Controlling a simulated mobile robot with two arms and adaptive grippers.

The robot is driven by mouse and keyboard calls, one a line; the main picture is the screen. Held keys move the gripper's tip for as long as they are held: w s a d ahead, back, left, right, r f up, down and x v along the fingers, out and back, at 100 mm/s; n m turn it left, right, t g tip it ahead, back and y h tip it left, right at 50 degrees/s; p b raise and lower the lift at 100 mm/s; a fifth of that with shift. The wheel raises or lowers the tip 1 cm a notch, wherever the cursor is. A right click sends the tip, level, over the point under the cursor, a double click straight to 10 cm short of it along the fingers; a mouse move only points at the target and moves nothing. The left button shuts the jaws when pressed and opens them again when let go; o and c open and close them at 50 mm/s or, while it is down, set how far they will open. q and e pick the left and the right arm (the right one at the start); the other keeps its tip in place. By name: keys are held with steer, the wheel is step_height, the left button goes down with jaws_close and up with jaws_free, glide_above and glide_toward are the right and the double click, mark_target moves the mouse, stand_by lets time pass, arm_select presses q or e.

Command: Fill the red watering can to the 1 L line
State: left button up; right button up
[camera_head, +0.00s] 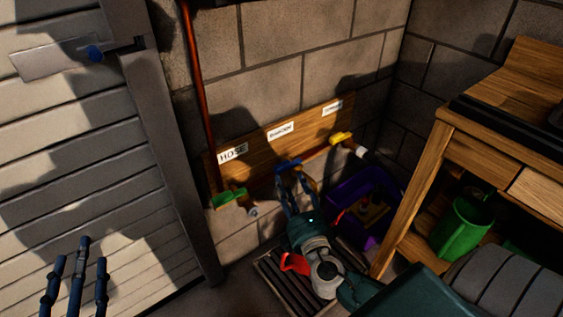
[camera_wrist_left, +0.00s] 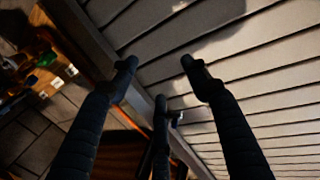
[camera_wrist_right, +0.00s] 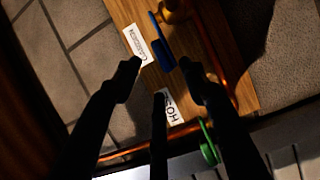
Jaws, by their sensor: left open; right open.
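The red watering can (camera_head: 295,263) stands low on the dark floor grate, mostly hidden behind my right arm; its water level cannot be seen. My right gripper (camera_head: 292,181) is open at the middle tap with the blue handle (camera_head: 288,165). In the right wrist view the blue handle (camera_wrist_right: 162,42) lies just ahead of the open fingertips (camera_wrist_right: 160,75); I cannot tell whether they touch it. A green-handled tap (camera_head: 229,196) is on the left and a yellow-handled tap (camera_head: 340,138) on the right. My left gripper (camera_head: 75,262) is open and empty before the pale slatted door.
A labelled wooden board (camera_head: 257,143) backs the taps, and a copper pipe (camera_head: 200,90) runs down to them. A purple crate (camera_head: 337,190) stands right of the grate (camera_head: 266,276). A wooden bench (camera_head: 480,135) with a green can (camera_head: 462,226) on its shelf bounds the right.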

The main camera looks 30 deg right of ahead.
mark_target(284, 167)
arm_select(q)
steer(key=r, duration=0.1)
steer(key=r+t, duration=0.1)
steer(key=r, duration=0.1)
steer(key=shift+d+r+h+b, duration=0.1)
steer(key=shift+d+h+b, duration=0.1)
steer(key=shift+h+b, duration=0.1)
arm_select(e)
steer(key=x, duration=0.9)
steer(key=shift+d, duration=0.1)
jaws_close()
